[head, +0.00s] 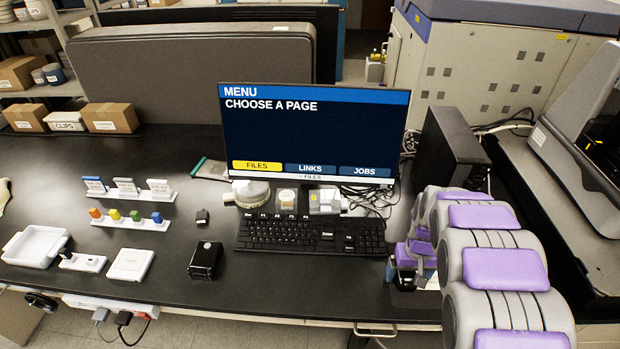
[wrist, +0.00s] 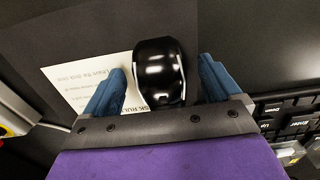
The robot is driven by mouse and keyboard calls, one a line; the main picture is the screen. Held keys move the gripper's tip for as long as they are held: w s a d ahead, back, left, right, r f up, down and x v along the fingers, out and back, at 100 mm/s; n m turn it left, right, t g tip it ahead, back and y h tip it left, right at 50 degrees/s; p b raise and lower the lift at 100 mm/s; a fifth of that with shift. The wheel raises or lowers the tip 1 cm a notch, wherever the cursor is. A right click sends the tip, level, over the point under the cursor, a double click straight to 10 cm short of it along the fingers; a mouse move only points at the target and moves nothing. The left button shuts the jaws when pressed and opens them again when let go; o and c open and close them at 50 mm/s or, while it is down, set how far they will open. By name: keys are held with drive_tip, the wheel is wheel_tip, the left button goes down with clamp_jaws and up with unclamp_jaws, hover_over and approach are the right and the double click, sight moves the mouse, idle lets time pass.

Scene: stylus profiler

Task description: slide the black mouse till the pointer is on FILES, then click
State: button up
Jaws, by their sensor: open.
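The monitor (head: 312,135) shows a MENU page reading "CHOOSE A PAGE". Its FILES button (head: 257,166) is yellow, while LINKS (head: 310,169) and JOBS (head: 364,171) are blue. A strip at the screen's bottom also reads FILES. I cannot make out a separate pointer arrow. The black mouse (wrist: 158,80) lies between the two blue fingers of my gripper (wrist: 163,68) in the wrist view. The fingers are open, one at each side of it; I cannot tell whether they touch it. In the head view my gripper (head: 411,262) is right of the keyboard and hides the mouse.
The keyboard (head: 310,236) is close to the left of my gripper. A printed white sheet (wrist: 90,82) lies beside the mouse on a dark surface. A black box (head: 205,260), white trays and coloured blocks stand further left. A black tower (head: 445,145) stands behind my arm.

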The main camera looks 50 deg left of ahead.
sight(408, 274)
drive_tip(key=shift+r, duration=0.15)
drive_tip(key=shift+r+p, duration=1.25)
drive_tip(key=shift+r, duration=2.15)
drive_tip(key=shift+r, duration=0.1)
wheel_tip(408, 274, up, 17)
drive_tip(key=p, duration=0.2)
drive_tip(key=shift+w, duration=0.1)
